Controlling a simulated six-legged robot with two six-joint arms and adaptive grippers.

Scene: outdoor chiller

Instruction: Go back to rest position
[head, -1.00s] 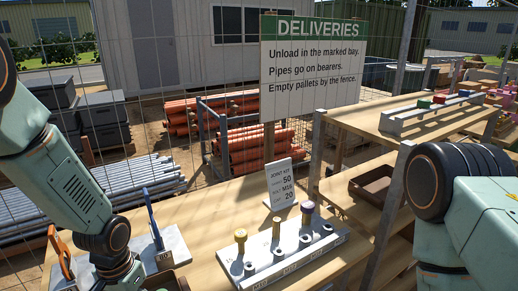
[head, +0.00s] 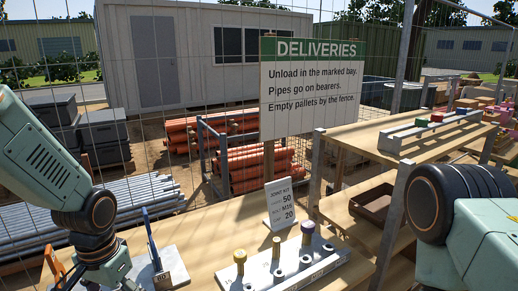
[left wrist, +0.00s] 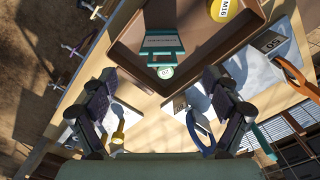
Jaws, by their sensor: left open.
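My left gripper (left wrist: 160,78) is open, its two dark fingers spread apart with nothing between them. In the head view my left arm comes in from the left, with its wrist (head: 100,250) low over the wooden bench (head: 190,240); the fingers are mostly cut off by the bottom edge. In the left wrist view a brown tray (left wrist: 125,58) lies beyond the fingers. It holds a teal and dark labelled object (left wrist: 162,45) and a yellow M16 piece (left wrist: 222,8). My right arm shows at the right edge of the head view, but its gripper is out of view.
A white rack with yellow and purple-topped pegs (head: 285,270) stands right of my left wrist. A stand holds a blue-handled tool (head: 150,240) and an orange one (head: 52,262). A joint kit card (head: 281,204) stands behind the rack. A shelf (head: 365,135) is at right.

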